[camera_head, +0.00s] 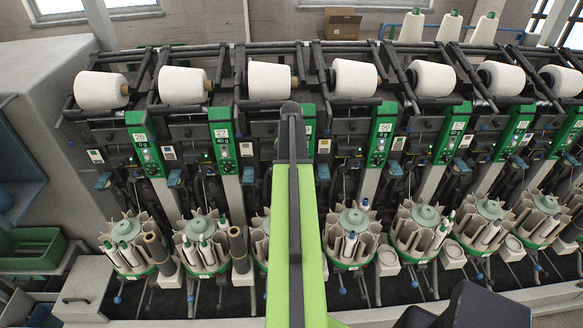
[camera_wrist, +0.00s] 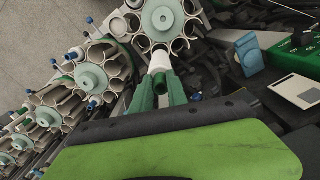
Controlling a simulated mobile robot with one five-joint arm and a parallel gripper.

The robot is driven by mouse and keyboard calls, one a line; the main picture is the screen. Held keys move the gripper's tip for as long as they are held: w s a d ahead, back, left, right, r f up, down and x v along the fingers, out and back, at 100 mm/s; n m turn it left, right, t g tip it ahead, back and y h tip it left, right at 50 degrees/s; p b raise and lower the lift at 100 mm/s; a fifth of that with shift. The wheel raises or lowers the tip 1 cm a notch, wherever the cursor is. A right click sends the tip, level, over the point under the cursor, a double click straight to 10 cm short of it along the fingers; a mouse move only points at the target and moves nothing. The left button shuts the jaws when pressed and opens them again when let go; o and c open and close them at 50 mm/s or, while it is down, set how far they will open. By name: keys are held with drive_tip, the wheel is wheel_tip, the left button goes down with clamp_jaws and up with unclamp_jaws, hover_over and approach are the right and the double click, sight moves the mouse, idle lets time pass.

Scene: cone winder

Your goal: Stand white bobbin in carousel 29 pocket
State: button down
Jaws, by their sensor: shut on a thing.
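In the wrist view my gripper (camera_wrist: 161,92) has its green fingers shut on a white bobbin (camera_wrist: 160,63). The bobbin is at the near rim of a carousel (camera_wrist: 135,22) with a round grey-green hub. I cannot tell whether its far end is inside a pocket or just above one. In the head view my green arm hides the gripper and bobbin. It also partly covers a carousel (camera_head: 260,224) in the middle of the row. The number plates are small; I read 27 on one plate (camera_head: 221,133), but cannot surely pick out 29.
More carousels, such as one (camera_head: 352,220) right of my arm, stand close together in a row, several with bobbins in their pockets. Large white cones (camera_head: 268,80) lie along the machine above. A green crate (camera_head: 32,248) is at far left. In the wrist view a blue lever (camera_wrist: 249,52) is close by.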

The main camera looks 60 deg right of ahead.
drive_tip(key=shift+f, duration=0.1)
idle(0.5)
drive_tip(key=shift+f+b, duration=2.15)
drive_tip(key=shift+b, duration=0.1)
drive_tip(key=shift+f+b, duration=2.25)
drive_tip(key=shift+f+b, duration=2.3)
